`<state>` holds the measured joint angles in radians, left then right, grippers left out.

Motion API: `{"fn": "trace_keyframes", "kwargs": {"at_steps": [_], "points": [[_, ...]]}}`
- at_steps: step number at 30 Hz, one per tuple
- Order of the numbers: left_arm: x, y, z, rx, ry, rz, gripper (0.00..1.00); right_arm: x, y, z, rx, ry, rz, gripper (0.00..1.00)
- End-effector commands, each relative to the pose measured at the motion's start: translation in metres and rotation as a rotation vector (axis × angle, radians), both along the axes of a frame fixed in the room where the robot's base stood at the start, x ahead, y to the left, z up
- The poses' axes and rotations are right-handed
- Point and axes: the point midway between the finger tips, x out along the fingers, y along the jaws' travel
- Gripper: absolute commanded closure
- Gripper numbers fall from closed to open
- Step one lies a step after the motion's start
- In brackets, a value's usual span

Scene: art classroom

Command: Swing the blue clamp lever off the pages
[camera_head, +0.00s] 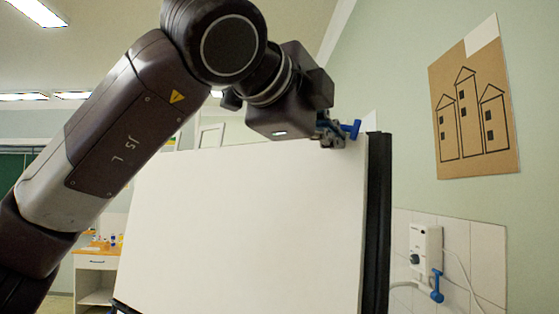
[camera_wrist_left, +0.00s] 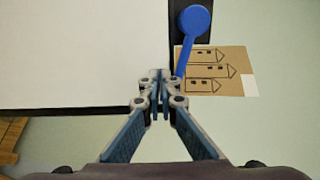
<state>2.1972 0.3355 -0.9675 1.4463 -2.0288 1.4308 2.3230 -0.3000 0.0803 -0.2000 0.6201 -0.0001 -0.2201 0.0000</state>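The blue clamp lever (camera_head: 352,128) shows at the top right corner of the white pages (camera_head: 240,215) on the easel, partly hidden behind my left gripper (camera_head: 330,130). In the left wrist view the lever (camera_wrist_left: 193,22) has a round blue head and a thin shaft, and lies over the dark easel edge. My left gripper (camera_wrist_left: 160,75) is shut with its fingertips together, just left of the lever's shaft. Nothing shows between the fingers. I cannot tell whether the right finger touches the shaft. My right gripper is not in view.
The black easel frame (camera_head: 378,220) runs down the right side of the pages. A brown house drawing (camera_head: 474,105) hangs on the wall behind. A white wall box (camera_head: 424,245) with a separate blue handle (camera_head: 437,287) is at lower right. A cabinet (camera_head: 97,265) stands at lower left.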

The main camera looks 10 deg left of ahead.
Motion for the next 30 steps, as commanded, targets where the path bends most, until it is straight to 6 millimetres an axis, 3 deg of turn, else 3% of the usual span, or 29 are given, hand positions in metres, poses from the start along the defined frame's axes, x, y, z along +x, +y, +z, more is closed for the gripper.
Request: {"fn": "trace_keyframes", "kwargs": {"at_steps": [30], "points": [[0.001,-0.012,0.029,-0.002,-0.003,-0.003,1.0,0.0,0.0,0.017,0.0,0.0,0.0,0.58]]}}
